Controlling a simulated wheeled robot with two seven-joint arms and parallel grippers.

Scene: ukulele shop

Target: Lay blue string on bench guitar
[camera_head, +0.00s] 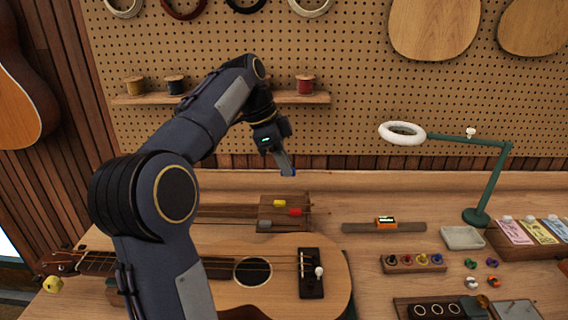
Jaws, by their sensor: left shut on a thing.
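The bench guitar (285,277) lies flat on the bench, its headstock to the left and its bridge to the right. My left arm passes in front of its neck and hides part of it. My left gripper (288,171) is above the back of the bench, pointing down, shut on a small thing. A wooden holder (266,212) behind the guitar carries yellow, red and grey pieces. My right gripper is not in view.
An orange clip-on device (385,223) lies on a dark strip. A green lamp (481,180), a grey tray (462,238) and small coloured parts occupy the right side. A spool shelf (220,98) hangs on the pegboard. The bench's back strip is mostly clear.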

